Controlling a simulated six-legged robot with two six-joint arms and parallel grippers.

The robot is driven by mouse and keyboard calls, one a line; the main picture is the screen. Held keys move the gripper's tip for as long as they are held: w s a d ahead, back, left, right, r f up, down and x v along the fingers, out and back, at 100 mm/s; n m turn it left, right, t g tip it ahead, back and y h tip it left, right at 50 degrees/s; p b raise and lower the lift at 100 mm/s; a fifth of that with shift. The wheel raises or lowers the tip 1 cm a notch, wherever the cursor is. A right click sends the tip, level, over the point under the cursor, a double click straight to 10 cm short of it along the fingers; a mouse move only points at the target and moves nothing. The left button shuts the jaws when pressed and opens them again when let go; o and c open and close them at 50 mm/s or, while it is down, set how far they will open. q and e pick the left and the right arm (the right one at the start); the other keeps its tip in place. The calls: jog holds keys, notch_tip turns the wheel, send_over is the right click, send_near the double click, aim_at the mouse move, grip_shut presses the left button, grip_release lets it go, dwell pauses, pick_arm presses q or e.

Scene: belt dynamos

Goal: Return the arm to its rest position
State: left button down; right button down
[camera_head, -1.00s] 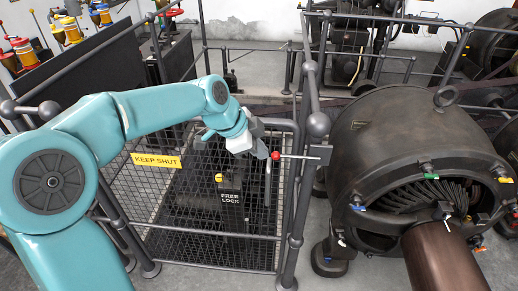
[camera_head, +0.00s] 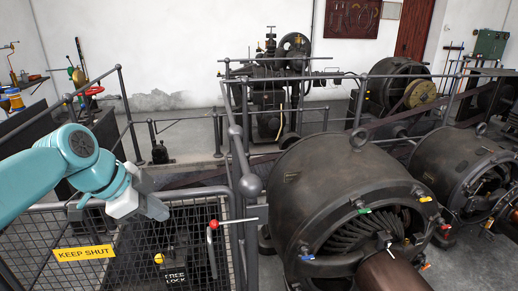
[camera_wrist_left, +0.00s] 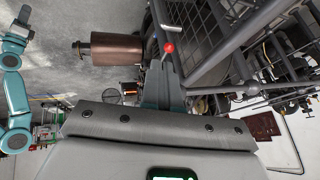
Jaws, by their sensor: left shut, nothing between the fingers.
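My left gripper (camera_head: 158,208) is at the end of the teal left arm (camera_head: 90,165), above the top rail of the mesh gate. It is shut and empty. Its fingers (camera_wrist_left: 165,82) also show shut in the left wrist view. The red ball of a lever (camera_head: 213,224) is to the right of the fingertips in the head view, apart from them. In the wrist view the red ball (camera_wrist_left: 169,47) appears just beyond the fingertips.
The mesh gate (camera_head: 45,232) bears a yellow "KEEP SHUT" sign (camera_head: 84,254). A large dark dynamo (camera_head: 335,190) stands to the right, behind a grey rail post (camera_head: 250,186). Grey railings cross the middle. The air above the gate near the gripper looks clear.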

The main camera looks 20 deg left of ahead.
pick_arm(q)
jog(key=w+d+f+n+g, duration=0.15)
jog(key=d+f, duration=0.25)
jog(key=f, duration=0.6)
jog(key=w+d+f+n+g, duration=0.1)
jog(key=d+f+n, duration=0.2)
jog(key=f, duration=0.6)
jog(key=w+d+f+n+g, duration=0.15)
jog(key=d+f, duration=0.25)
jog(key=f, duration=0.6)
jog(key=s+d+f+n, duration=0.3)
jog(key=s+d+f, duration=0.3)
jog(key=s+f, duration=0.3)
jog(key=s+d+f+n+g+h, duration=0.1)
jog(key=s+d+f+n, duration=0.2)
jog(key=s+d+f, duration=0.3)
jog(key=s+f, duration=0.2)
jog(key=s, duration=0.1)
jog(key=shift+f+n, duration=0.35)
jog(key=shift+n, duration=0.05)
jog(key=shift+s+d, duration=0.1)
jog(key=shift+s, duration=0.05)
